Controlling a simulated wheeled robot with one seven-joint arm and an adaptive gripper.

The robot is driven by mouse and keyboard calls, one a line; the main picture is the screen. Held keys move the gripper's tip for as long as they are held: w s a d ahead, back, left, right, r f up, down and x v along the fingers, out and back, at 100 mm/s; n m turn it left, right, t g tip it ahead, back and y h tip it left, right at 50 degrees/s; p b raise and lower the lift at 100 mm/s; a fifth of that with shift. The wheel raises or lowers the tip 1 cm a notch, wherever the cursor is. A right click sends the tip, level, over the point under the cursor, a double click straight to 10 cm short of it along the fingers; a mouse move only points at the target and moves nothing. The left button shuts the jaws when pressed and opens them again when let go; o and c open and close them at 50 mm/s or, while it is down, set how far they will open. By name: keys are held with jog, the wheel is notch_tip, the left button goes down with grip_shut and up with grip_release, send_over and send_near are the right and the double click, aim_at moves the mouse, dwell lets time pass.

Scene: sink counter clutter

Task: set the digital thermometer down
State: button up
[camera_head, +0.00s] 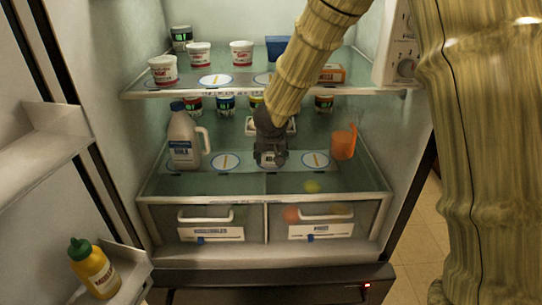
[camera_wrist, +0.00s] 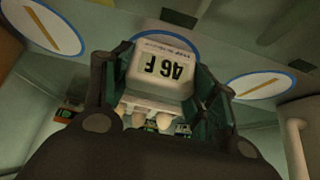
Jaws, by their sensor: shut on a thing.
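The digital thermometer (camera_wrist: 160,72) is a small white box reading "46 F", upside down in the wrist view. My gripper (camera_wrist: 162,82) is shut on it, with a dark finger on each side. In the head view my gripper (camera_head: 269,148) is over the middle of the fridge's lower shelf, and the thermometer (camera_head: 268,158) shows small below it. A blue-ringed round mark (camera_wrist: 165,42) shows partly behind the thermometer. I cannot tell whether the thermometer touches the shelf.
Blue-ringed marks lie left (camera_head: 225,161) and right (camera_head: 315,160) on the lower shelf (camera_head: 205,181). A white jug (camera_head: 184,142) stands left, an orange measuring cup (camera_head: 343,144) right. Small tubs stand behind. The upper shelf (camera_head: 190,88) is overhead, and two drawers are below.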

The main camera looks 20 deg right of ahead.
jog(key=shift+f, duration=0.1)
jog(key=o, duration=1)
jog(key=p+v, duration=0.3)
jog(key=v, duration=0.9)
